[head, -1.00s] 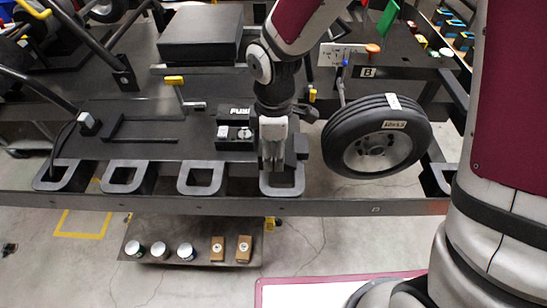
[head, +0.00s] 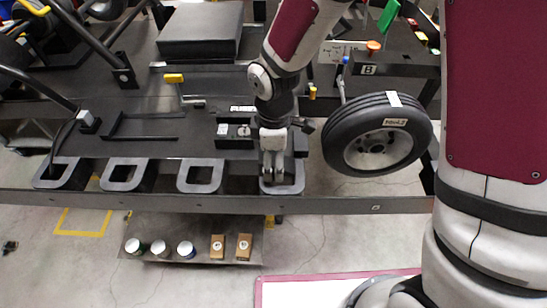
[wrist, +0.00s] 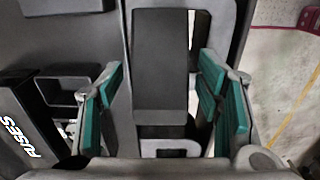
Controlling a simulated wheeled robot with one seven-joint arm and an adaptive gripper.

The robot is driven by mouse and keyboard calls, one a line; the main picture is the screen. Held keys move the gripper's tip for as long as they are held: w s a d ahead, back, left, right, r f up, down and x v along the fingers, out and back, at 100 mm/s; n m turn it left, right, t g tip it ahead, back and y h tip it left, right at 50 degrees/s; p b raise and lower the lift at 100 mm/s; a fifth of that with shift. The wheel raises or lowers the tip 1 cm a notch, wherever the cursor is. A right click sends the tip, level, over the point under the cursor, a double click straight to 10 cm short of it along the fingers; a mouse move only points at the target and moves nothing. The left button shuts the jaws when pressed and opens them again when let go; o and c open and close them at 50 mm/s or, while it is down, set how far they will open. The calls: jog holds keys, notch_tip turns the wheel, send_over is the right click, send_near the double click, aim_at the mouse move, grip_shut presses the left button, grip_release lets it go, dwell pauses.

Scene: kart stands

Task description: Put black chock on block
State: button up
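My gripper (head: 272,185) is over the rightmost of the grey ring-shaped holders (head: 297,186) along the front edge of the stand in the head view. In the wrist view my gripper (wrist: 163,100) is open, with its teal pads far apart. A black wedge-like piece, which looks like the black chock (wrist: 161,62), lies between the pads, with a gap on each side. In the head view my fingers hide most of it. A large flat black block (head: 200,30) stands at the back left; I cannot tell whether it is the task's block.
A wheel with a black tyre (head: 376,135) hangs just right of my gripper. A fuse box (head: 237,130) sits behind it. Cans and brown boxes (head: 244,247) stand on a low shelf (head: 205,235) below the front rail (head: 140,202).

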aim_at(273, 158)
jog(key=shift+r, duration=0.1)
notch_tip(273, 158, up, 12)
jog(key=s+d+r+m+t, duration=0.1)
jog(key=s+d+r+m, duration=0.1)
jog(key=d+r+m, duration=0.25)
jog(key=s+d+r+m+t, duration=0.1)
jog(key=s+d+r+m, duration=0.2)
jog(key=d+r, duration=0.25)
jog(key=s+d+r+m+t, duration=0.2)
jog(key=s+d+r+m, duration=0.2)
jog(key=s+d+m, duration=0.4)
jog(key=s+m, duration=0.2)
jog(key=shift+s+d+r+t+p, duration=0.25)
jog(key=shift+s+t+p, duration=0.1)
jog(key=shift+s+t, duration=0.05)
